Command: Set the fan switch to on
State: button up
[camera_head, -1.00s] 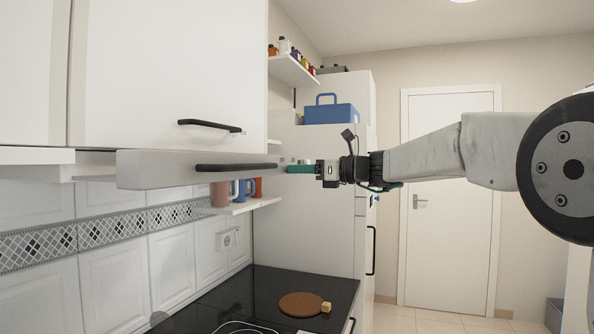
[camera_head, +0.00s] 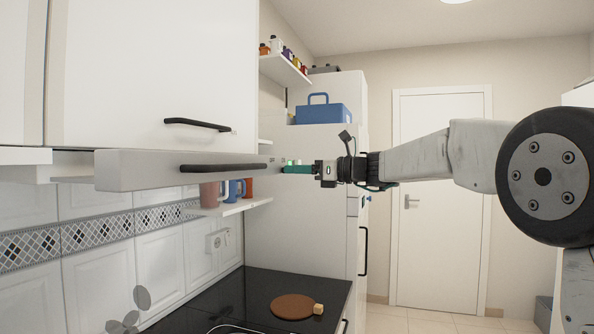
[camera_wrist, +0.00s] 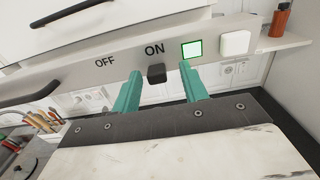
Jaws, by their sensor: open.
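The fan switch is a small black knob (camera_wrist: 156,73) on the pale front panel of the range hood (camera_wrist: 80,75). In the wrist view it sits below the word ON, to the right of the word OFF. A square light (camera_wrist: 192,50) right of ON glows green, with a white square button (camera_wrist: 235,43) beside it. My gripper (camera_wrist: 159,68) is open, its teal fingers on either side of the knob. I cannot tell whether they touch it. In the head view my gripper (camera_head: 284,170) is at the panel's right end, where its fingers hide the knob.
A long black handle (camera_head: 222,168) runs along the panel, below a cabinet door (camera_head: 155,70). A shelf with mugs (camera_head: 232,207) is below the hood. A black cooktop (camera_head: 245,290) holds a round brown board (camera_head: 293,307). A tall white cabinet (camera_head: 318,200) stands behind my gripper.

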jog(key=v, duration=0.7)
jog(key=shift+d+r, duration=0.1)
jog(key=s+d+f+n+g+h, duration=0.35)
jog(key=s+f+n+h, duration=0.35)
jog(key=s+f+n, duration=0.7)
jog(key=s+d+f+n+h, duration=0.2)
jog(key=s+d+f, duration=0.3)
jog(key=s, duration=0.6)
jog(key=s+d+f+n+g+h, duration=0.1)
jog(key=s+d+f+n+h, duration=0.2)
jog(key=s, duration=0.8)
jog(key=s+d+f+n+h, duration=0.3)
jog(key=s+d+f+h, duration=0.2)
jog(key=s, duration=0.6)
notch_tip(320, 180, down, 3)
jog(key=shift+s+d+f, duration=0.15)
jog(key=shift+s+d, duration=0.15)
jog(key=shift+d, duration=0.65)
